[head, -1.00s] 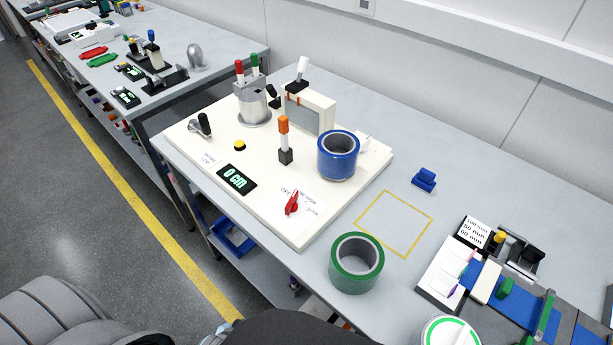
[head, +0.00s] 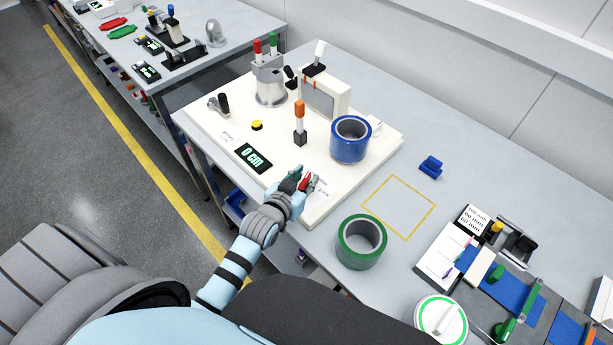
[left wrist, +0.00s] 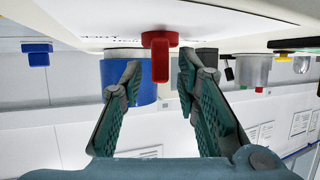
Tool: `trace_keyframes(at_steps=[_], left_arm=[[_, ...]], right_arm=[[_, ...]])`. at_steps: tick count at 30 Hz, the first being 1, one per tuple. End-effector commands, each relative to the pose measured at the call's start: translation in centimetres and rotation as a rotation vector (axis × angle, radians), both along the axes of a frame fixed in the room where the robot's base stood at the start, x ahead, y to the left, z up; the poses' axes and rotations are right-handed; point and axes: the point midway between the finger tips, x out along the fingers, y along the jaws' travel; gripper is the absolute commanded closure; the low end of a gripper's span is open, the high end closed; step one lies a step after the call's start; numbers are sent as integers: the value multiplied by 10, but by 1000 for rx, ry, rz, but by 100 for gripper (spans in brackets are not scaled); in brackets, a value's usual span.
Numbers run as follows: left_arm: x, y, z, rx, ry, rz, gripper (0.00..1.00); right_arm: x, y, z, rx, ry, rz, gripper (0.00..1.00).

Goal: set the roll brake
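The red selector knob (head: 306,181) sits near the front edge of the cream panel (head: 322,206), with printed labels around it that are partly covered. My left gripper (head: 299,180) is at the knob. In the left wrist view, which looks inverted, the red knob (left wrist: 160,55) lies between the two fingertips of my left gripper (left wrist: 158,78). The fingers are apart, with a gap visible on each side of the knob. The blue roll (head: 350,139) stands at the panel's right side. My right gripper is not in view.
An orange-tipped lever (head: 299,115) and a display reading 0 cm (head: 253,157) are close behind my left gripper. A green roll (head: 361,242) stands on the table to its right. The yellow outlined square (head: 399,207) is empty.

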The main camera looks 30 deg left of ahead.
Motion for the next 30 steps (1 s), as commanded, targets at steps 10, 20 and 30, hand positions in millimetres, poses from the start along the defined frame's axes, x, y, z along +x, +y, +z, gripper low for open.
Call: trace_keyframes(at_steps=[10, 20, 30], left_arm=[[15, 0, -7, -1, 1, 0, 71], [15, 0, -6, -1, 1, 0, 100], [15, 0, -7, 0, 1, -21, 100]], right_arm=[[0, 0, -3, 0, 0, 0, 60], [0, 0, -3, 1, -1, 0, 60], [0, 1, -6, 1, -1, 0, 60]])
